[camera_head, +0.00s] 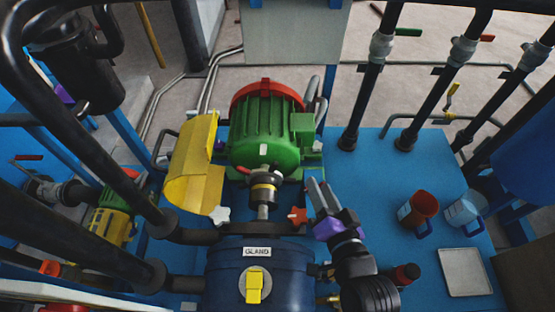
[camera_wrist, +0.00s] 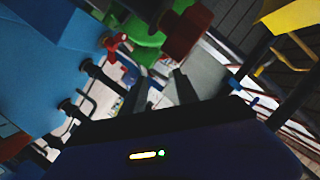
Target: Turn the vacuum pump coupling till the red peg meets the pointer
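The coupling (camera_head: 263,191) is a black and brass-banded collar on the shaft between the green motor (camera_head: 262,135) and the dark blue pump body (camera_head: 225,280). A small red peg (camera_head: 243,170) sticks out at its upper left. A small white mark (camera_head: 263,149) shows on the motor face above the shaft; I cannot tell if it is the pointer. My gripper (camera_head: 316,186) is right of the coupling, apart from it, fingers pointing up-left. In the wrist view my gripper (camera_wrist: 160,85) shows two dark fingers apart with nothing between them. The coupling is not clear there.
The yellow guard (camera_head: 190,175) stands open left of the coupling. A white star knob (camera_head: 219,215) and a red star knob (camera_head: 298,215) flank the shaft.

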